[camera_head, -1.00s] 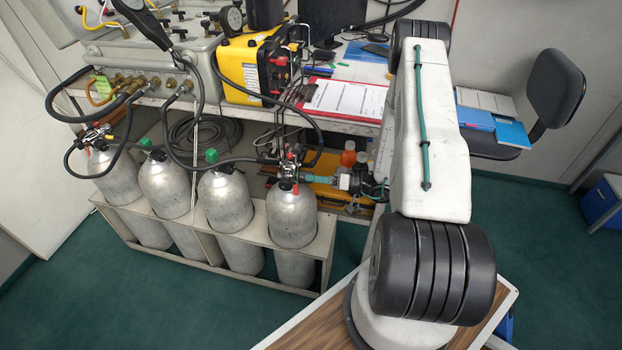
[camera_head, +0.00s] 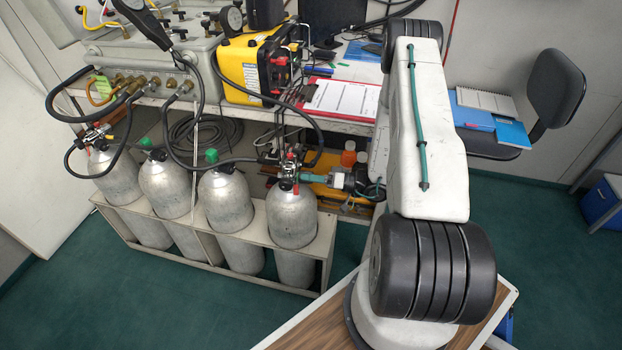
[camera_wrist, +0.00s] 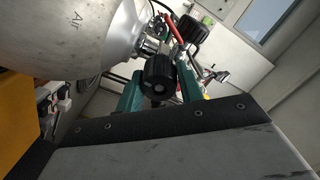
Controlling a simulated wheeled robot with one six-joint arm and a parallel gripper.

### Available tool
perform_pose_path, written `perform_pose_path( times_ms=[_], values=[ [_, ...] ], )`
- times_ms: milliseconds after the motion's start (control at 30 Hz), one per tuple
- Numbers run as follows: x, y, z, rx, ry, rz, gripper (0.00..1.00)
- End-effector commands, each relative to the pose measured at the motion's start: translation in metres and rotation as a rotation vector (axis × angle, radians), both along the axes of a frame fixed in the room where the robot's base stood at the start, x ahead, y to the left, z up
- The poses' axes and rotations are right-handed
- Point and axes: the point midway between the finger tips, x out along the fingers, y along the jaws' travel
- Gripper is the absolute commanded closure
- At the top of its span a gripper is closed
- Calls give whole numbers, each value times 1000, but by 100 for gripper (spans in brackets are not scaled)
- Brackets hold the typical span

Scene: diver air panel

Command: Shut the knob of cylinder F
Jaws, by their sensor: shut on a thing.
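Several grey metal cylinders stand in a row in a rack, and my gripper is at the rightmost one (camera_head: 292,215). I cannot read a letter F on any of them. The cylinder at my gripper carries the word "Air" in the wrist view (camera_wrist: 80,40). A black ridged knob (camera_wrist: 158,88) sticks out from its valve. My gripper (camera_head: 308,178) has teal fingers, which sit on either side of the knob in the wrist view (camera_wrist: 158,76) and are shut on it. Another black knob (camera_wrist: 188,35) shows farther up on the valve.
Black hoses (camera_head: 230,160) run from the valves to the panel (camera_head: 150,55). The grey rack (camera_head: 322,250) surrounds the cylinders. A yellow device (camera_head: 243,68) and a red clipboard (camera_head: 345,100) lie on the bench above. Bare green floor lies in front of the rack.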

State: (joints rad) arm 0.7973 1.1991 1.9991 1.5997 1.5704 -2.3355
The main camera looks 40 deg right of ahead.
Motion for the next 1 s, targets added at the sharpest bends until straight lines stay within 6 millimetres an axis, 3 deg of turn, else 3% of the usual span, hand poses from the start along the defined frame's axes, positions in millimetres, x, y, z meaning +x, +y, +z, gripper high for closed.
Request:
perform_pose_path(
  times_ms=[1000],
  values=[
    [0,-2,2,605,627,-3,86]
  ],
)
